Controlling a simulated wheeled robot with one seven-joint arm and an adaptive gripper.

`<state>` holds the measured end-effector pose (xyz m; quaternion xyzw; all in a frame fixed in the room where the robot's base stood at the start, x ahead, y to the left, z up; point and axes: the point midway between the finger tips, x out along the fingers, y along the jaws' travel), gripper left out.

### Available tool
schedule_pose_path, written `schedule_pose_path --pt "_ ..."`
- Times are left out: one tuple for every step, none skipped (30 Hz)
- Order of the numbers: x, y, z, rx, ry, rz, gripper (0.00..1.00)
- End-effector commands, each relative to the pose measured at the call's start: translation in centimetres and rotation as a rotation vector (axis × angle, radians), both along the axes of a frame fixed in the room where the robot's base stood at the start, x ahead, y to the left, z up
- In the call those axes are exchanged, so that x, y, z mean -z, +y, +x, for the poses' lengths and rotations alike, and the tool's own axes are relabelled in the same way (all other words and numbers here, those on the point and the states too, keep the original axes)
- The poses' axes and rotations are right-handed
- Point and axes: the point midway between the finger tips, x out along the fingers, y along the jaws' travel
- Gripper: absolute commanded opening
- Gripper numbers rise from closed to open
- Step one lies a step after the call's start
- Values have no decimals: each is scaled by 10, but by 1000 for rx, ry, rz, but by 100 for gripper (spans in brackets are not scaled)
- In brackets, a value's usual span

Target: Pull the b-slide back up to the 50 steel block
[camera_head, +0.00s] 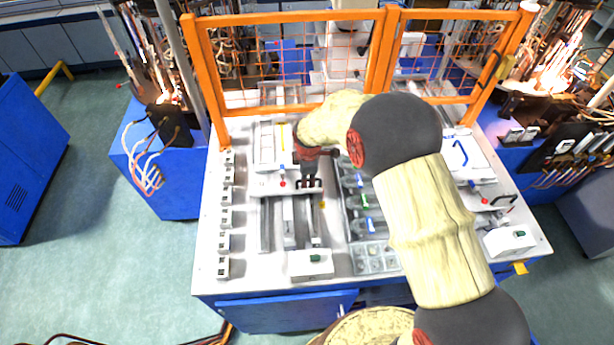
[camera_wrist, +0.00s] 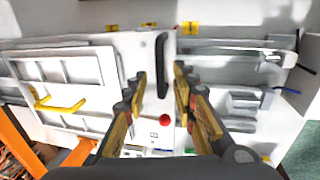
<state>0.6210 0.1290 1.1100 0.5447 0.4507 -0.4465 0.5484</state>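A pale slide plate (camera_head: 262,187) with a red knob (camera_head: 283,183) lies across the rails of the left station; I cannot read a label that marks it as the b-slide. In the wrist view the plate carries a dark upright handle (camera_wrist: 162,65) and the red knob (camera_wrist: 165,120). My gripper (camera_head: 309,184) is over the plate's right part. In the wrist view my gripper (camera_wrist: 160,76) is open, with one finger on each side of the handle and gaps between. Small pale blocks (camera_head: 223,266) stand in a column along the table's left edge; which is the 50 steel block is not readable.
An orange mesh fence (camera_head: 290,65) closes the table's back. A white box with a green button (camera_head: 311,264) stands at the front of the rails. A tray with vials (camera_head: 370,258) is to the right. A second slide station (camera_head: 480,203) stands at the far right.

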Motion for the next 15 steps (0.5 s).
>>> schedule_pose_path --pt "0 0 0 0 0 0 27" --pt "0 0 0 0 0 0 27" --pt "0 0 0 0 0 0 27" --pt "0 0 0 0 0 0 27" --pt "0 0 0 0 0 0 27" --pt "0 0 0 0 0 0 26" --pt "0 0 0 1 0 0 24" --pt "0 0 0 1 0 0 23" --pt "0 0 0 1 0 0 20" --pt "0 0 0 1 0 0 19" --pt "0 0 0 1 0 0 17" --pt "0 0 0 1 0 0 15" --pt "0 0 0 1 0 0 13" --pt "0 0 0 1 0 0 11" --pt "0 0 0 1 0 0 9"
